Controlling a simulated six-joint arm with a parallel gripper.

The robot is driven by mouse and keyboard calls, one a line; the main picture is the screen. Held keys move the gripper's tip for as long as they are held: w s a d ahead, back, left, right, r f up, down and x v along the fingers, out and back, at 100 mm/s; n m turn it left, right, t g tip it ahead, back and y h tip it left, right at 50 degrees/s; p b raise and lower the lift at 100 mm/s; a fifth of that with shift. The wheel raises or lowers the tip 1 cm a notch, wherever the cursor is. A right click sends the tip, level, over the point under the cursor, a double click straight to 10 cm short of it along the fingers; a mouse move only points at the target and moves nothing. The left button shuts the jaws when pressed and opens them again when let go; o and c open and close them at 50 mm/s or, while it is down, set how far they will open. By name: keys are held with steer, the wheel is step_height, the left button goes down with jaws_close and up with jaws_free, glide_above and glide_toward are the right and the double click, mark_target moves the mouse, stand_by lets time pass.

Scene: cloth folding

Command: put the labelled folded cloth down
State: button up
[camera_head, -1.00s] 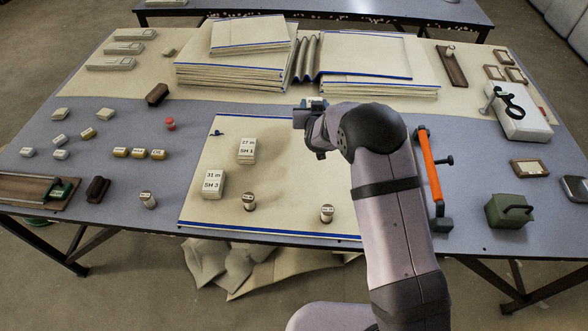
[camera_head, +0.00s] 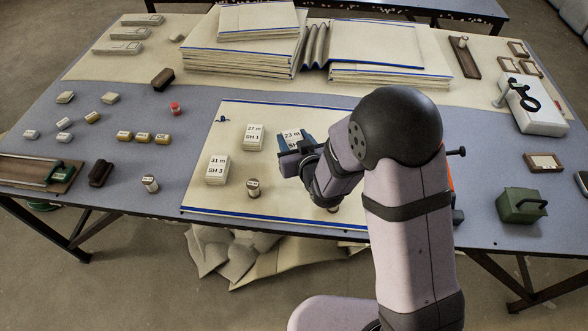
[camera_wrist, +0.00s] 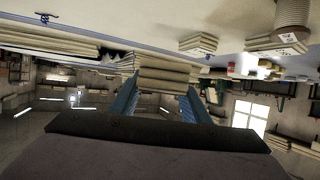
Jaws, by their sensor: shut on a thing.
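The folded cloth (camera_head: 291,134) carries a white label reading "23 m" with a second line partly hidden. My gripper (camera_head: 296,144) is shut on it, with a blue finger on either side. The wrist view looks upside down and shows the layered cloth (camera_wrist: 166,74) between the fingers. It is over the large cream cloth (camera_head: 230,195) with blue edges, right of the folded cloth labelled "27 m SH 1" (camera_head: 253,137). Another folded cloth labelled "31 m SH 3" (camera_head: 217,168) lies nearer the front. I cannot tell whether the held cloth touches the cream cloth.
A thread spool (camera_head: 253,188) stands on the cream cloth near its front edge; another is mostly behind my arm. Stacked cloth (camera_head: 240,60) lies at the back. A green box (camera_head: 521,205) stands at the right. Small blocks and a red item (camera_head: 175,108) lie at the left.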

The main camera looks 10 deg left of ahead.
steer(key=shift+w+f, duration=0.15)
steer(key=shift+f, duration=4.65)
steer(key=shift+f, duration=0.15)
steer(key=o, duration=1)
steer(key=shift+o, duration=0.2)
